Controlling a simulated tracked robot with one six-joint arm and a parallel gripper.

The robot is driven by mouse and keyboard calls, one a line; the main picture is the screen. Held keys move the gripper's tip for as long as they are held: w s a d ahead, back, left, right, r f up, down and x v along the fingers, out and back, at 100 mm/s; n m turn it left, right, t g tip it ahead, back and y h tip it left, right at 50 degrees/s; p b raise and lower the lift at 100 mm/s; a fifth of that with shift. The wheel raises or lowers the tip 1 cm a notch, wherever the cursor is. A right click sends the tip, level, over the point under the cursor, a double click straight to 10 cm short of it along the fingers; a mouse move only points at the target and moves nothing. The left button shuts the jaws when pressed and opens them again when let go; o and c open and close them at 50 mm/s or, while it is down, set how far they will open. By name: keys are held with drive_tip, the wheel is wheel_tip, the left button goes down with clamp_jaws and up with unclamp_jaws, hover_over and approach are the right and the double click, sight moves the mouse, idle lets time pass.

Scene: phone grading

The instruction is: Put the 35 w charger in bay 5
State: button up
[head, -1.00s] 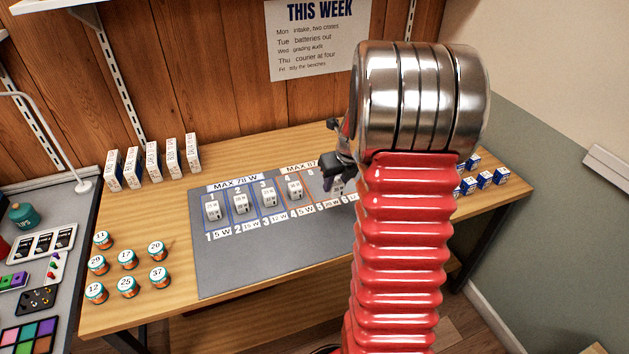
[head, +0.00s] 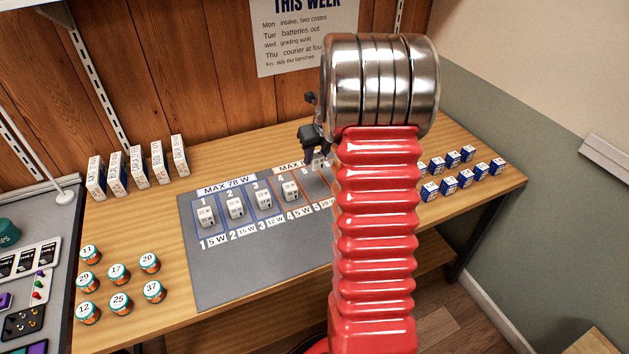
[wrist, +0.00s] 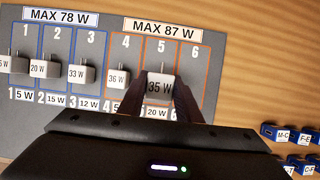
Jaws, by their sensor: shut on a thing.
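My gripper (wrist: 160,98) is shut on the white 35 W charger (wrist: 159,86), seen in the wrist view between its fingers. The charger is over bay 5 (wrist: 161,52), the middle column of the orange-outlined group under the MAX 87 W label. Whether it touches the mat is hard to tell. In the head view my gripper (head: 316,158) is partly behind my red arm, at the right part of the grey mat (head: 250,270). A white charger marked 36 W (wrist: 117,76) stands in bay 4, just left of the held one.
Bays 1 to 3 hold white chargers, including the 33 W one (wrist: 82,74). Bay 6 (wrist: 192,65) looks empty in the wrist view. Small blue-and-white boxes (head: 465,180) stand right of the mat. Numbered jars (head: 121,303) and upright boxes (head: 137,165) stand at left.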

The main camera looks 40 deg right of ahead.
wheel_tip(320, 180, down, 6)
drive_tip(key=shift+r, duration=0.1)
idle(0.4)
drive_tip(key=shift+f, duration=1.85)
drive_tip(key=shift+f, duration=0.15)
drive_tip(key=o, duration=1.1)
drive_tip(key=v, duration=1.2)
drive_tip(key=shift+s+a, duration=0.1)
